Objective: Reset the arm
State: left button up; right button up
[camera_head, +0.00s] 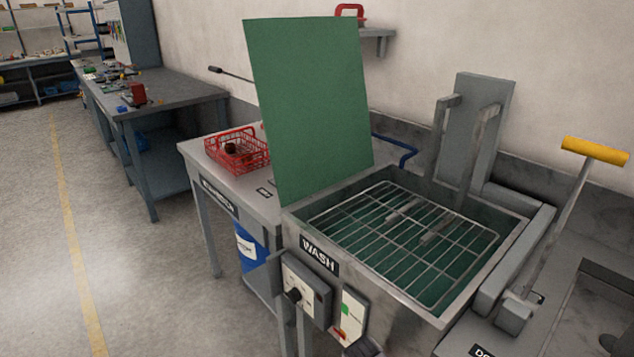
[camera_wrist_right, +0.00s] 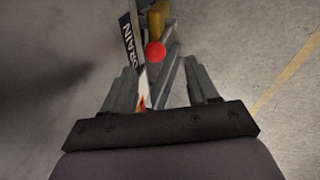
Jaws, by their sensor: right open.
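My right gripper (camera_wrist_right: 162,88) shows in the right wrist view, its two grey fingers spread apart with nothing held between them. Beyond the fingers are a red ball-shaped knob (camera_wrist_right: 155,51), a yellow piece (camera_wrist_right: 157,20) and a panel marked DRAIN (camera_wrist_right: 128,40). I cannot tell how far they are from the fingertips. In the head view, a dark shape at the bottom edge below the wash tank (camera_head: 291,241) is too cut off to name. My left gripper is in neither view.
The wash tank's green lid (camera_head: 310,110) stands raised over a wire rack (camera_head: 400,240). A yellow-handled lever (camera_head: 594,150) stands at right. A red basket (camera_head: 238,160) holding a dark item sits on the table (camera_head: 205,150) at left. The floor (camera_head: 150,270) at left is clear.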

jog(key=s+d+f+m+t+y, duration=0.2)
jog(key=s+m+t+y, duration=0.15)
jog(key=s, duration=0.75)
jog(key=s+d+r+m+t, duration=0.3)
jog(key=s+d+r, duration=0.2)
jog(key=s+r, duration=0.4)
jog(key=shift+s+r, duration=0.35)
jog(key=shift+r, duration=0.45)
jog(key=shift+m, duration=0.25)
